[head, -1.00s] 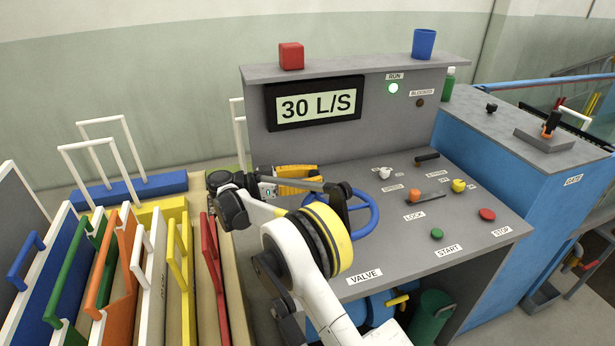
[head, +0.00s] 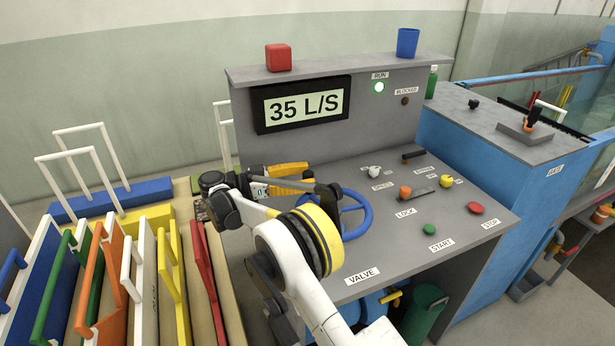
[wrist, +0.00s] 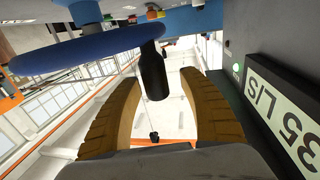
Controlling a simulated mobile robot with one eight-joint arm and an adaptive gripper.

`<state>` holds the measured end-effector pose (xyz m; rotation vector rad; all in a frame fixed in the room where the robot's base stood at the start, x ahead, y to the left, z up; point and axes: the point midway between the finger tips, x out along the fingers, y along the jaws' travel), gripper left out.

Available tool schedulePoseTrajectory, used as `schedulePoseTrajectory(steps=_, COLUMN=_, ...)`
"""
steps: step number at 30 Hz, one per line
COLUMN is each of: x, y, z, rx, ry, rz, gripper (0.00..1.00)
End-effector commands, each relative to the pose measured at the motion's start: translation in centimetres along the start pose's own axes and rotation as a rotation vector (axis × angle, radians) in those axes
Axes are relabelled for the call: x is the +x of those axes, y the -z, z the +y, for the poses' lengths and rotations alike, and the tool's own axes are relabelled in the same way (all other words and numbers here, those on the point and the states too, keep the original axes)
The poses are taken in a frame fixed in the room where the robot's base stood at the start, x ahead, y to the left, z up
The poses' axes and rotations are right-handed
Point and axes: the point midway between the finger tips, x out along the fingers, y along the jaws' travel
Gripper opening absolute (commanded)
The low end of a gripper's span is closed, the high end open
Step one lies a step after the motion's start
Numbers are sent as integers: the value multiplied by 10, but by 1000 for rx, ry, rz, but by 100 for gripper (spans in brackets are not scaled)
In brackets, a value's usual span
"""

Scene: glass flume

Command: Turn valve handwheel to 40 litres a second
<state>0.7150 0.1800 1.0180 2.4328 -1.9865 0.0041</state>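The blue valve handwheel (head: 362,222) sits on the grey console behind my arm, which hides much of it. My gripper (head: 312,180), with yellow fingers, is at the wheel's far left side. In the wrist view my gripper (wrist: 160,82) has its fingers apart, one on each side of the black handle (wrist: 153,72) below the blue wheel rim (wrist: 75,52). Gaps show between the handle and both fingers. The display (head: 303,105) reads 35 L/S. The RUN lamp (head: 379,87) is lit white-green and the BLOCKED lamp (head: 405,101) is dark.
The lock lever (head: 405,191), green start button (head: 429,229) and red stop button (head: 475,208) are right of the wheel. A red block (head: 278,57) and a blue cup (head: 407,42) stand on the ledge. Coloured handled panels (head: 100,290) crowd the left.

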Motion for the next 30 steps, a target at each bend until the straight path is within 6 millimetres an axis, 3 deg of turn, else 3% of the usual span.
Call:
schedulePoseTrajectory(steps=8, x=1, y=13, z=0, rx=0, ry=-2, rz=-1, gripper=50)
schedulePoseTrajectory(steps=15, x=0, y=62, z=0, rx=0, ry=-1, rz=-1, gripper=50)
schedulePoseTrajectory(steps=21, x=0, y=92, z=0, rx=0, ry=1, rz=-1, gripper=50)
schedulePoseTrajectory(steps=30, x=0, y=100, z=0, rx=0, ry=1, rz=-1, gripper=50)
